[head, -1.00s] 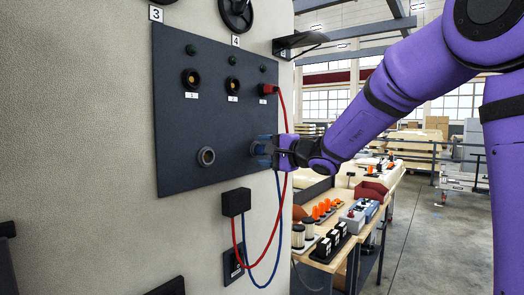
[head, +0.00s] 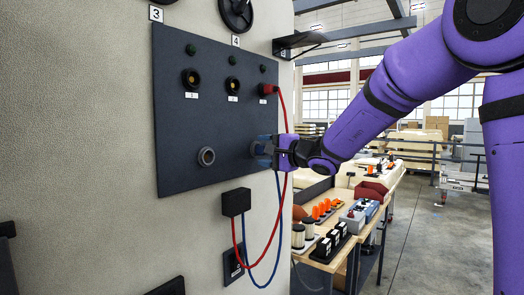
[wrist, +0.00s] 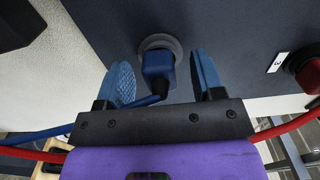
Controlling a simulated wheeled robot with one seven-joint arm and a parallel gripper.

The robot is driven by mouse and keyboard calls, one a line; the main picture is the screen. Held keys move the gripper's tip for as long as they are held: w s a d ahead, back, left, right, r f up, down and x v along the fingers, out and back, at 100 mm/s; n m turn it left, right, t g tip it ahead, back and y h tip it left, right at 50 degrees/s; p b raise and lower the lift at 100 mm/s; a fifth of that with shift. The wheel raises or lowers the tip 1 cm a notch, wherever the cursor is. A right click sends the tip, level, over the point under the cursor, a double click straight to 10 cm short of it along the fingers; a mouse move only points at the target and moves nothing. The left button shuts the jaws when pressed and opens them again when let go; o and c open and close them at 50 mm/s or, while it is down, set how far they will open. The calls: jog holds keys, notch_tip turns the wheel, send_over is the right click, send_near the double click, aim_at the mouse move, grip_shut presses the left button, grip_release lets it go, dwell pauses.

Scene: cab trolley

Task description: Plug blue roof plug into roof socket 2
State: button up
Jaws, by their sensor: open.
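The blue roof plug (wrist: 157,66) sits in a grey ring-shaped socket (wrist: 160,44) at the lower right of the dark panel (head: 175,130). A blue cable runs from it. My gripper (head: 260,149) is at this socket; it also shows in the wrist view (wrist: 162,80). Its two blue fingers stand open on either side of the plug, with gaps between. In the head view my gripper hides the plug. Roof socket 2 (head: 233,85) appears to be the middle one of the upper row, empty and dark; its label is too small to read surely.
A red plug (head: 266,89) fills the right upper socket, labelled 3 in the wrist view. The left upper socket (head: 191,79) and a lower grey socket (head: 206,156) are empty. Red and blue cables hang to a black box (head: 236,202). A workbench (head: 335,262) with parts stands behind.

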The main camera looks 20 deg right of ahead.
grip_shut()
jog(key=shift+v, duration=2.95)
